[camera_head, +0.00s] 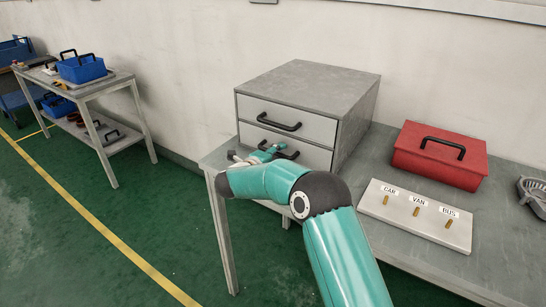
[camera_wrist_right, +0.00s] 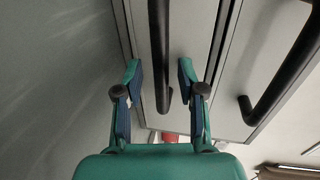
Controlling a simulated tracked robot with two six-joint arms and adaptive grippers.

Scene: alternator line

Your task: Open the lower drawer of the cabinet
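The grey cabinet (camera_head: 310,85) stands on a workbench and has two drawers, both looking shut. The lower drawer (camera_head: 315,156) has a black handle (camera_head: 288,153), partly hidden by my right gripper. The upper drawer (camera_head: 265,108) has a similar handle (camera_head: 279,122). My right gripper (camera_head: 262,154) is at the lower drawer's front. In the right wrist view its fingers (camera_wrist_right: 160,78) are open, one on each side of the lower handle (camera_wrist_right: 160,45), with small gaps between. The upper handle (camera_wrist_right: 285,80) shows at the right there. My left gripper is out of view.
On the workbench (camera_head: 500,220), a red toolbox (camera_head: 410,158) and a board (camera_head: 385,213) labelled CAR, VAN and BUS stand right of the cabinet. A metal part (camera_head: 535,195) lies at the right edge. Another table (camera_head: 107,84) with blue totes stands far left.

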